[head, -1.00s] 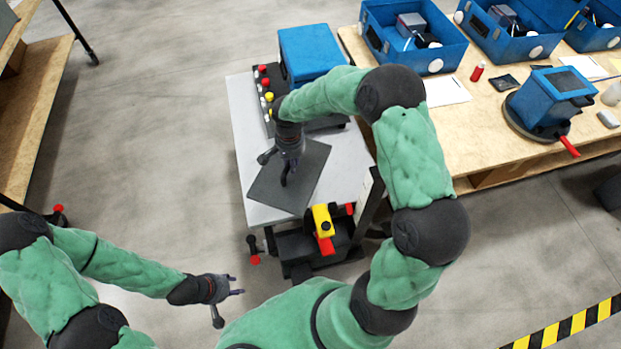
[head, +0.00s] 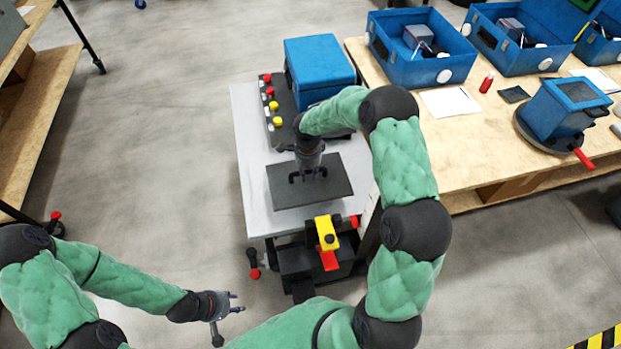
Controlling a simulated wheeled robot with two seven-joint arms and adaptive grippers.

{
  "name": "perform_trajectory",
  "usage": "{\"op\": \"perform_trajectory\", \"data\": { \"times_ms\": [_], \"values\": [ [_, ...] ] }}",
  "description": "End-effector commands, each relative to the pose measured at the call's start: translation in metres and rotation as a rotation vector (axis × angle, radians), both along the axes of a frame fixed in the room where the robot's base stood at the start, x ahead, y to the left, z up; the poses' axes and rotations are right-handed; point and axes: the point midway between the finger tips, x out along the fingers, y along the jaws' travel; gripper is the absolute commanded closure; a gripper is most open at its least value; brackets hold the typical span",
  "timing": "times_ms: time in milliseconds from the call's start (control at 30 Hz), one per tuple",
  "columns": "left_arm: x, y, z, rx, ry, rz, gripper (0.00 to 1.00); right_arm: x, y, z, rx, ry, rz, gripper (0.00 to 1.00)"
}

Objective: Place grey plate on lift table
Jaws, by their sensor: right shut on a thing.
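The grey plate (head: 333,187) is a thin dark rectangle over the front part of the lift table's light top (head: 255,190). Its edges run roughly in line with the table's. My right gripper (head: 308,176) is over the plate and shut on it. I cannot tell whether the plate touches the table top or hangs just above it. My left gripper (head: 232,312) is open and empty, out over the floor to the front left of the lift table.
A blue box (head: 318,65) and a dark panel with red and yellow buttons (head: 272,108) occupy the table's rear. A yellow and red handle (head: 327,237) sits at its front. To the right, a wooden workbench (head: 465,145) carries blue crates (head: 420,50) and a blue device (head: 562,105).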

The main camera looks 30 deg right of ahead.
Motion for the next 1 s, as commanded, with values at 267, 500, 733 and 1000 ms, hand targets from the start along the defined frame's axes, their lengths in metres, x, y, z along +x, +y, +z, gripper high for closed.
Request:
{"op": "perform_trajectory", "data": {
  "times_ms": [267,500,733,1000],
  "values": [
    [0.0,0.0,-0.015,0.0,0.0,0.0,0.6,0.001,-0.001,-0.041,-0.001,-0.003,0.002,1.0],
    [0.0,0.0,-0.018,0.0,0.0,0.0,0.6,0.002,-0.001,-0.055,-0.001,-0.005,0.001,1.0],
    [0.0,0.0,-0.028,0.0,0.0,0.0,0.6,0.002,-0.001,-0.081,-0.001,-0.005,0.002,1.0],
    [0.0,0.0,-0.028,0.0,0.0,0.0,0.6,0.002,-0.001,-0.086,-0.002,-0.006,0.002,1.0]
  ]
}}
